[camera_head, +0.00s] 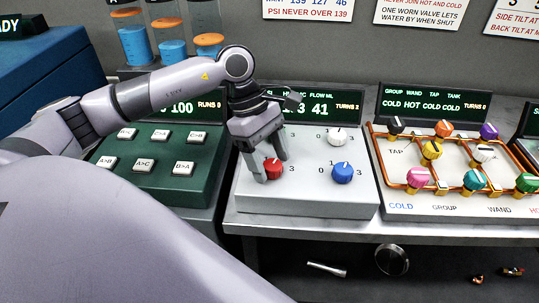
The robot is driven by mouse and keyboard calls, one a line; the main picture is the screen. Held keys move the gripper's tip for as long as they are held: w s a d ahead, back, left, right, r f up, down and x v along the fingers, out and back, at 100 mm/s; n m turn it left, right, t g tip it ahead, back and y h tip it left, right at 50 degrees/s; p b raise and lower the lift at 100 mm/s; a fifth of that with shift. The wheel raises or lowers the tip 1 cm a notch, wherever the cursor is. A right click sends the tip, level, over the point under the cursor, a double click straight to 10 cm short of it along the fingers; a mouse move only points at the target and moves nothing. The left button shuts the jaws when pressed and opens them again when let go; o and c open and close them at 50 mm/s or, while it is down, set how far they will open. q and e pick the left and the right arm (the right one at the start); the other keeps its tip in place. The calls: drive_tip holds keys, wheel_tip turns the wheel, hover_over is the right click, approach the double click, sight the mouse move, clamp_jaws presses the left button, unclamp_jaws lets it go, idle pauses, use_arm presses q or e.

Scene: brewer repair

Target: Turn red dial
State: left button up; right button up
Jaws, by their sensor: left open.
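The red dial (273,168) sits at the lower left of the sloped light-grey panel box (310,198). My left gripper (269,168) points down at the red dial, with its fingers apart on either side of it. I cannot tell whether the fingers touch the dial. The gripper and wrist cover the upper left of the panel and part of its display (320,108), which reads in part "41" and "TURNS 2". A blue dial (342,173) is to the right of the red one, and a white dial (338,137) is above the blue one. My right gripper is not in view.
A green button box (150,188) stands left of the panel. A board with copper pipes and coloured knobs (443,206) stands to the right. Cylinders with blue and orange contents (171,50) stand behind my arm. Small metal parts, including a round one (391,260), lie below the bench.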

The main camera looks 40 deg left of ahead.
use_arm(q)
drive_tip(key=c, duration=1.1)
drive_tip(key=shift+o, duration=0.2)
drive_tip(key=n+b, duration=0.1)
drive_tip(key=n+t+b, duration=0.1)
drive_tip(key=n+b, duration=0.1)
drive_tip(key=shift+s+f+n+t+b, duration=0.1)
drive_tip(key=shift+f+n+t+b, duration=0.1)
drive_tip(key=shift+n+t+b, duration=0.1)
drive_tip(key=n+t+b, duration=0.1)
drive_tip(key=n+b, duration=0.1)
drive_tip(key=n+y+b, duration=0.1)
drive_tip(key=n, duration=0.2)
drive_tip(key=shift+s+d+t+b, duration=0.15)
drive_tip(key=shift+t+b, duration=0.2)
drive_tip(key=shift+t, duration=0.05)
drive_tip(key=n+y+b, duration=0.1)
drive_tip(key=n, duration=0.2)
drive_tip(key=n+t+y+b, duration=0.1)
drive_tip(key=n, duration=0.1)
drive_tip(key=shift+s+d+r+n, duration=0.1)
drive_tip(key=shift+d+r+n, duration=0.05)
drive_tip(key=shift+n, duration=0.25)
drive_tip(key=shift+n+y+b, duration=0.3)
drive_tip(key=shift+n+b, duration=0.25)
drive_tip(key=shift+n, duration=0.45)
drive_tip(key=shift+n+y, duration=0.3)
drive_tip(key=shift+n, duration=0.5)
